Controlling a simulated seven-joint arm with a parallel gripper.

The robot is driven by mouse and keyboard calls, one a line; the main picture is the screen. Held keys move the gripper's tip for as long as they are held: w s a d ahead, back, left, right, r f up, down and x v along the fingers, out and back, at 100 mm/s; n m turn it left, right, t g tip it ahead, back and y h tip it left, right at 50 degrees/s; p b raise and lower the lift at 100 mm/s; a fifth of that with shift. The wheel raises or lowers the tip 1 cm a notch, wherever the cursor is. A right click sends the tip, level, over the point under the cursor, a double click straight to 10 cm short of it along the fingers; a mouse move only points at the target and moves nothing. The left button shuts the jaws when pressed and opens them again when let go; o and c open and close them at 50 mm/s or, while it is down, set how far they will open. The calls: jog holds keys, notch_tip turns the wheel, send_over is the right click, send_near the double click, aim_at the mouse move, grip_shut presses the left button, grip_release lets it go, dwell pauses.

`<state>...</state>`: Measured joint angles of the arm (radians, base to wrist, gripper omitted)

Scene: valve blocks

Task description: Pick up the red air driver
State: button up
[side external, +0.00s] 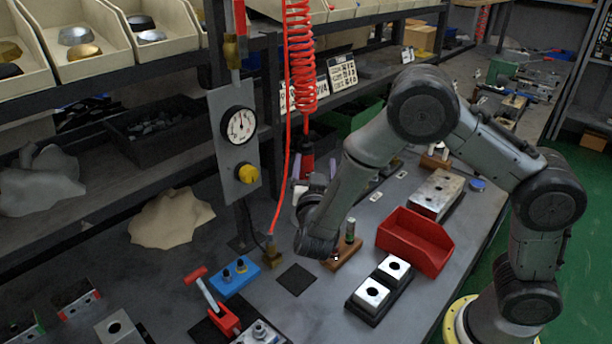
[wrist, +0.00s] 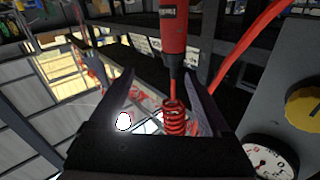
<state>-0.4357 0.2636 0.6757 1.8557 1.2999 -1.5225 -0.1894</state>
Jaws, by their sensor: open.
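The red air driver (side external: 307,160) hangs below a red coiled hose (side external: 300,60) in front of the shelf, partly hidden by my gripper. My gripper (side external: 312,168) is raised above the bench beside the gauge panel, with its fingers apart around the driver's place in the picture. In the wrist view, the driver's red body (wrist: 173,28) is at the top centre and its dark neck runs down to the red coil (wrist: 175,117). My open fingers (wrist: 158,76) stand to the left and right of the neck and coil. I see no clear contact.
A grey panel with a gauge (side external: 238,126) and yellow knob (side external: 248,174) stands close on the left. A red hose (side external: 281,180) runs down beside it. A red bin (side external: 413,240), wooden block (side external: 345,253) and black tray (side external: 380,290) are on the bench below.

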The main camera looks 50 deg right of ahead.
aim_at(305, 172)
notch_tip(305, 172, down, 6)
jog(key=a+n+y, duration=0.1)
jog(key=a+n, duration=0.1)
jog(key=a, duration=0.1)
jog(key=shift+t, duration=0.4)
jog(key=x, duration=0.8)
jog(key=shift+s+f, duration=0.1)
jog(key=shift+n, duration=0.3)
jog(key=shift+x, duration=2.7)
jog(key=shift+d, duration=0.1)
grip_shut()
jog(key=shift+r, duration=0.2)
